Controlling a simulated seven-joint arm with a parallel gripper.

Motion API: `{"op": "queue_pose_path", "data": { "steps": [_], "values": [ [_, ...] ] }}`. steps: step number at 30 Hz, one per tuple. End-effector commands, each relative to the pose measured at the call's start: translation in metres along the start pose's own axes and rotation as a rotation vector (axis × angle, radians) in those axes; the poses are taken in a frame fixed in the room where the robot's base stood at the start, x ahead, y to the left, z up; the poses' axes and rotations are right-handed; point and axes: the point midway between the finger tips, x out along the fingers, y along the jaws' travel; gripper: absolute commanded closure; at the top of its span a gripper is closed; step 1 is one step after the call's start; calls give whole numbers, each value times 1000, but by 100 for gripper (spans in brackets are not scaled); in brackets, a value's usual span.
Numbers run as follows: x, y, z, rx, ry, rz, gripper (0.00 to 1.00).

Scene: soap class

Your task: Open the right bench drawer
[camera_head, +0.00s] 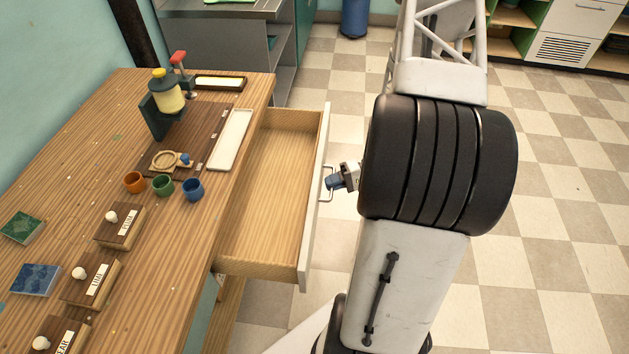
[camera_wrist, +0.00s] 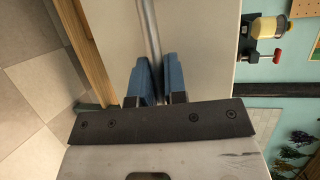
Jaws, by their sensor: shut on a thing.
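The bench drawer (camera_head: 272,180) is pulled well out from the right side of the wooden bench (camera_head: 125,230), and its wooden inside shows empty. Its pale front panel (camera_head: 315,180) carries a metal bar handle (camera_head: 326,171). My gripper (camera_head: 336,182) is at the handle, on the outer side of the panel. In the wrist view the blue fingers of my gripper (camera_wrist: 154,82) are shut on the bar handle (camera_wrist: 149,35), one on each side of it. The pale drawer front (camera_wrist: 195,45) lies behind them. My arm covers part of the floor to the right.
On the bench stand a press (camera_head: 165,100), a white tray (camera_head: 231,139), several small cups such as the green one (camera_head: 163,185), and labelled wooden boxes (camera_head: 120,226). Checkered floor (camera_head: 560,240) is open to the right of my arm. A metal shelf unit (camera_head: 225,45) stands behind.

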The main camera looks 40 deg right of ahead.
Motion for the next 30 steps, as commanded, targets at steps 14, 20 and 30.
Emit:
{"op": "queue_pose_path", "data": {
  "steps": [14, 20, 30],
  "values": [
    [-48, 10, 19, -1, 1, 1, 100],
    [-50, 11, 19, -1, 2, 1, 100],
    [-49, 11, 19, -1, 1, 1, 67]
  ]
}}
